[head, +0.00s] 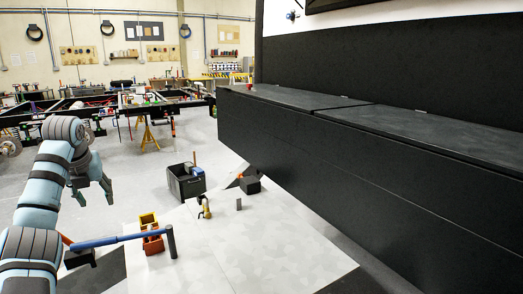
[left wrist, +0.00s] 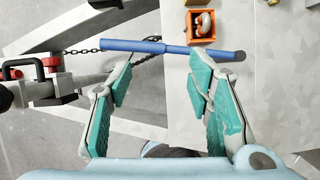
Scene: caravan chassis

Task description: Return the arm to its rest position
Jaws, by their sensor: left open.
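My left arm (head: 50,185) comes in from the left in the head view, bent, with its hand hanging down over the floor. My left gripper (head: 95,197) is open, with its fingers pointing down. In the left wrist view the gripper (left wrist: 160,72) shows its two teal-padded fingers well apart, with nothing between them. A blue-handled tool (head: 110,239) with a dark end lies below; in the left wrist view the blue tool (left wrist: 150,47) crosses beyond the fingertips. My right gripper is in neither view.
A black bin (head: 187,184), an orange box (head: 153,243) and small items stand on the floor. A long black bench-like body (head: 350,150) fills the right side. A dark chassis frame (head: 120,108) stands behind. In the left wrist view, a chain (left wrist: 82,51) and red-and-black coupling (left wrist: 48,80) lie left.

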